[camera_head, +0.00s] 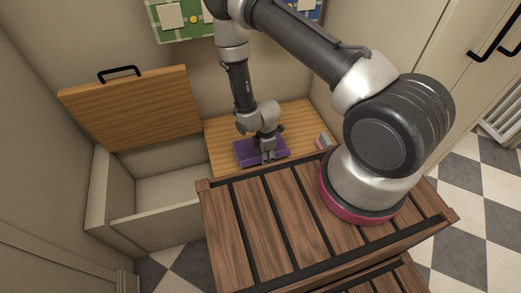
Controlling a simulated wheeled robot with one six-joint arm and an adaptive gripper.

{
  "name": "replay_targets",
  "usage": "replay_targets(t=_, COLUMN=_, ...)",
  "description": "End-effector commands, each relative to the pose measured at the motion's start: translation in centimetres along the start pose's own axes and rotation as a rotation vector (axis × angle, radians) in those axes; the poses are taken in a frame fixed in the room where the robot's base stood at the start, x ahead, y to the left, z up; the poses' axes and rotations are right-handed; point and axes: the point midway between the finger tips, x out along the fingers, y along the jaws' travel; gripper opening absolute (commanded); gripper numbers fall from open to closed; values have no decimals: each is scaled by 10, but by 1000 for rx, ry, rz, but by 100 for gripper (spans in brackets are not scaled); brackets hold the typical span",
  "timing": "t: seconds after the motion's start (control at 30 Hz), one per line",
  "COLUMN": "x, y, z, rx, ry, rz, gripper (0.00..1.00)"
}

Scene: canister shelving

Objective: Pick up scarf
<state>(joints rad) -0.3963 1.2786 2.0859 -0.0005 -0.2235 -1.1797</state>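The scarf appears to be the flat, folded purple item (246,153) on the wooden bench top, just behind my slatted platform. My arm reaches over it, and my gripper (267,156) points down at its middle and front part. The gripper hides part of the purple item. I cannot tell whether the fingers touch it, or whether they are open or shut.
A small grey and pink object (324,141) lies right of the scarf on the bench top (222,130). To the left, a storage box (155,229) stands open and looks empty, its wooden lid (135,108) raised. Cabinet doors (405,60) stand at right.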

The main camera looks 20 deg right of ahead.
Motion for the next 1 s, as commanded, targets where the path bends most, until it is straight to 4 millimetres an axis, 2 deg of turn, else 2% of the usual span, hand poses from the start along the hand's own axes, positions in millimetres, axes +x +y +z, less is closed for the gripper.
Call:
replay_targets(t=0.1, x=0, y=0, z=0, rx=0, ry=0, rz=0, gripper=48)
replay_targets(t=0.37, x=0, y=0, z=0, rx=0, ry=0, rz=-1, gripper=1)
replay_targets(t=0.77, x=-3, y=0, z=0, rx=0, ry=0, rz=0, gripper=0)
replay_targets(t=0.87, x=-10, y=0, z=0, rx=0, ry=0, rz=0, gripper=0)
replay_targets(t=1.0, x=-33, y=1, z=-1, rx=1, ry=1, rz=3, gripper=0)
